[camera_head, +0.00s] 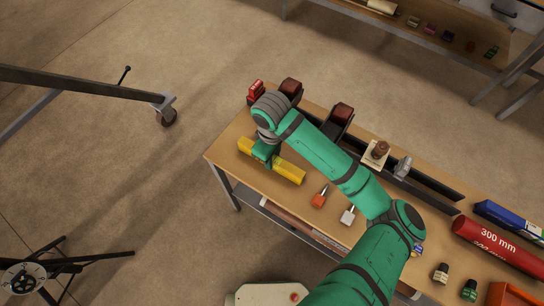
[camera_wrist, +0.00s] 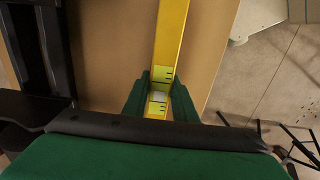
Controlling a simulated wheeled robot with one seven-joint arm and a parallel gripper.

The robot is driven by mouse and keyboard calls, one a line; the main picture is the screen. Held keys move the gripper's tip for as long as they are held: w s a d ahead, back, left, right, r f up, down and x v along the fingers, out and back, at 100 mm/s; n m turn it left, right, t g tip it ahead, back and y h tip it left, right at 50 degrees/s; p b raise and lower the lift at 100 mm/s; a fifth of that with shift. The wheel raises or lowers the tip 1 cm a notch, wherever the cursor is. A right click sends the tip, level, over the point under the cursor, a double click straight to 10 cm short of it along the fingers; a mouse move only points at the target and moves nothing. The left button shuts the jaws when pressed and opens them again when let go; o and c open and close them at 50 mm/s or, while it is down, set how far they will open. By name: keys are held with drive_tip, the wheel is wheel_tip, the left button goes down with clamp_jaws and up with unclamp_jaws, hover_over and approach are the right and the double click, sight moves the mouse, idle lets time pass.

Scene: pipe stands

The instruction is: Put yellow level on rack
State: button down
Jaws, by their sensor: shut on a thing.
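The yellow level (camera_head: 289,172) is at the left end of the wooden table, lying slantwise near the front edge. My gripper (camera_head: 265,155) is shut on its middle from above. In the wrist view the green fingers of my gripper (camera_wrist: 160,95) sit on both sides of the level (camera_wrist: 171,35), around its vial window. I cannot tell whether the level touches the tabletop or is slightly above it. A long black rail-like frame (camera_head: 436,184) runs along the table behind the level, partly hidden by my arm. I cannot tell whether this is the rack.
Orange (camera_head: 320,196) and white (camera_head: 348,215) small tools lie right of the level. A red item (camera_head: 255,91) stands at the back left corner. A red 300 mm tube (camera_head: 500,244) and blue box (camera_head: 507,219) lie at the right. Bare tabletop (camera_head: 225,148) shows at left.

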drive_tip(key=shift+f, duration=0.1)
drive_tip(key=c, duration=1.4)
unclamp_jaws()
drive_tip(key=shift+c, duration=0.2)
